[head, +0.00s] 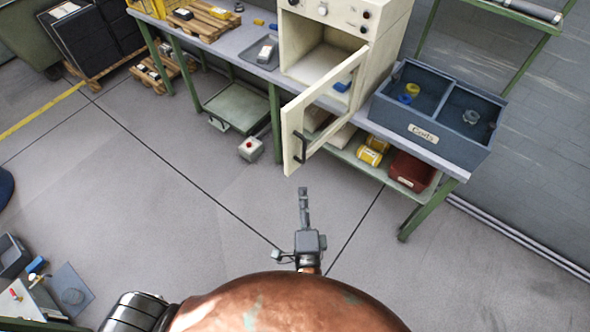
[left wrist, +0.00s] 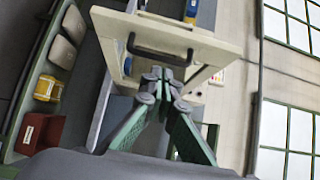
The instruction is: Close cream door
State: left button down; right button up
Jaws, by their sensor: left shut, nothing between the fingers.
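The cream door (head: 292,132) stands open on the cream cabinet (head: 340,14), swung out over the bench's front edge, with a dark handle (head: 301,147) on its face. In the left wrist view the cream door (left wrist: 205,47) and its dark handle (left wrist: 160,50) are just beyond the fingertips. My left gripper (head: 304,192) is shut and empty, just below the door's lower outer corner in the head view; its fingers (left wrist: 160,78) also show in the left wrist view. I cannot tell whether they touch the door. My right gripper is out of view.
A blue two-part bin (head: 432,132) stands on the bench to the right of the cabinet. A box with a red button (head: 250,149) is on the floor.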

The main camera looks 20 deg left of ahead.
pick_arm(q)
send_near(290, 149)
jog(key=w+d, duration=0.2)
jog(key=w, duration=0.1)
jog(key=w+a, duration=0.2)
jog(key=a, duration=0.1)
jog(key=shift+w+a, duration=0.25)
jog(key=shift+a, duration=0.2)
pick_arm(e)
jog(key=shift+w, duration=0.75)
